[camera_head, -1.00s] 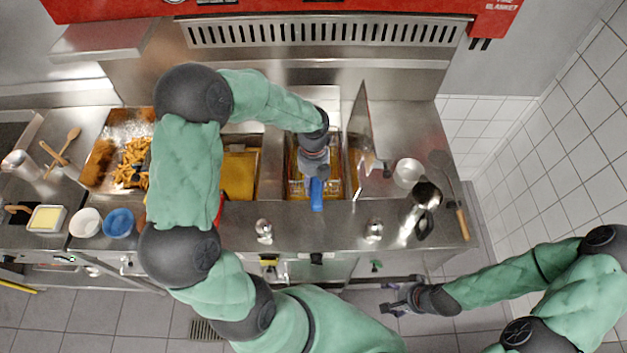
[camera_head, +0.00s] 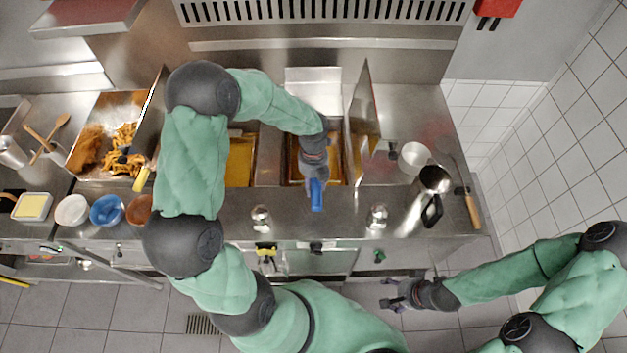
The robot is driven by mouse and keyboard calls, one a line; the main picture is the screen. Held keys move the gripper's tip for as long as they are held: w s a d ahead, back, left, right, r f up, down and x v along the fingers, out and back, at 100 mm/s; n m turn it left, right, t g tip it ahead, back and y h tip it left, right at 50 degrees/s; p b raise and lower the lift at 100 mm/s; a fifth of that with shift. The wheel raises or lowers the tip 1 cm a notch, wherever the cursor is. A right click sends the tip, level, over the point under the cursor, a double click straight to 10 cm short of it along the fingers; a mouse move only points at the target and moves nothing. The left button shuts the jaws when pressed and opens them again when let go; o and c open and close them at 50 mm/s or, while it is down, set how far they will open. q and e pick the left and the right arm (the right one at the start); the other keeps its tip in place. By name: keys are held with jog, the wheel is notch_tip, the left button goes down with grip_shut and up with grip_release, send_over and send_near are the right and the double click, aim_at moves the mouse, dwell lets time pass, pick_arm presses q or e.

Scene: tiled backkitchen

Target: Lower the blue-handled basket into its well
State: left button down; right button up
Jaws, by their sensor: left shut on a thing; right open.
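The blue handle (camera_head: 317,195) of the basket sticks out toward the front edge of the counter. My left gripper (camera_head: 316,178) is shut on this handle from above. The basket's body is mostly hidden under my gripper and wrist; I cannot make out its depth in the well. The well (camera_head: 293,170) with amber oil lies around and below it, right of a second oil well (camera_head: 239,173). My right gripper (camera_head: 398,296) is open and empty, low in front of the counter, away from the basket.
A yellow-handled basket (camera_head: 141,180) is at the left, by a tray of fries (camera_head: 92,118). An upright metal panel (camera_head: 361,110) stands just right of the well.

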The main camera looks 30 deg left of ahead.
pick_arm(q)
jog(key=shift+f+b, duration=1.2)
jog(key=shift+f, duration=1.75)
jog(key=c, duration=0.6)
grip_release()
jog(key=r, duration=0.4)
jog(key=w+r, duration=0.1)
jog(key=r, duration=0.3)
jog(key=a+r, duration=0.1)
jog(key=r, duration=0.3)
jog(key=shift+w, duration=0.15)
jog(key=shift+f, duration=0.1)
